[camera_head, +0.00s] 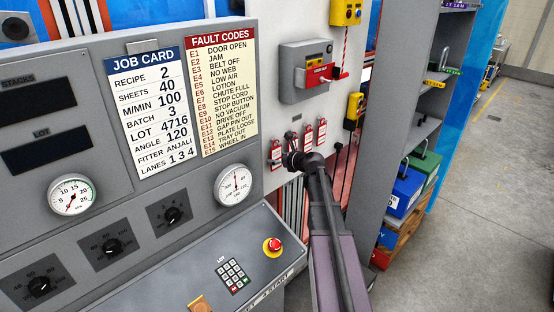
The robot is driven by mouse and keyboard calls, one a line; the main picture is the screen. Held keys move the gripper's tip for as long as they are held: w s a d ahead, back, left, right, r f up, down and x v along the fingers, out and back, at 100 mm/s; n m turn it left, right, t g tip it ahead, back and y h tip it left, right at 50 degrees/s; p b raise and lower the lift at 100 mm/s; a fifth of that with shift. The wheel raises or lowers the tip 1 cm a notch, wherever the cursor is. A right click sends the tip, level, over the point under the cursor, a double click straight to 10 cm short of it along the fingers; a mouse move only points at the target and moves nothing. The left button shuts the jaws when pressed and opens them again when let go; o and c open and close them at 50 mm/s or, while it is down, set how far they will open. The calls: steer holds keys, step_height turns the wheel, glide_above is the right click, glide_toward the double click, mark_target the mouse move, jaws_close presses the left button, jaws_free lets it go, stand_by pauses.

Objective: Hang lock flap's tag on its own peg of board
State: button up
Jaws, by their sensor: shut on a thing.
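A row of red-and-white tags hangs low on the pale panel that serves as the board (278,115): a left tag (276,154), a tag just above my gripper (292,142), and two tags to the right (307,135) (321,131). My gripper (291,159) is at the row, seen from behind, shut on what seems to be a tag. Its fingertips and what they hold are mostly hidden by my wrist. The pegs are too small to make out. Above is a grey box (300,92) with a red labelled flap (319,76).
A grey console with gauges, knobs, a keypad (233,272) and a red stop button (272,245) stands to the left. A yellow pendant (354,107) hangs on a cable right of the tags. A grey shelf (385,140) stands further right. Open floor lies beyond it.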

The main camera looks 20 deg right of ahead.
steer(key=o, duration=0.8)
steer(key=shift+c, duration=0.2)
steer(key=shift+s, duration=0.1)
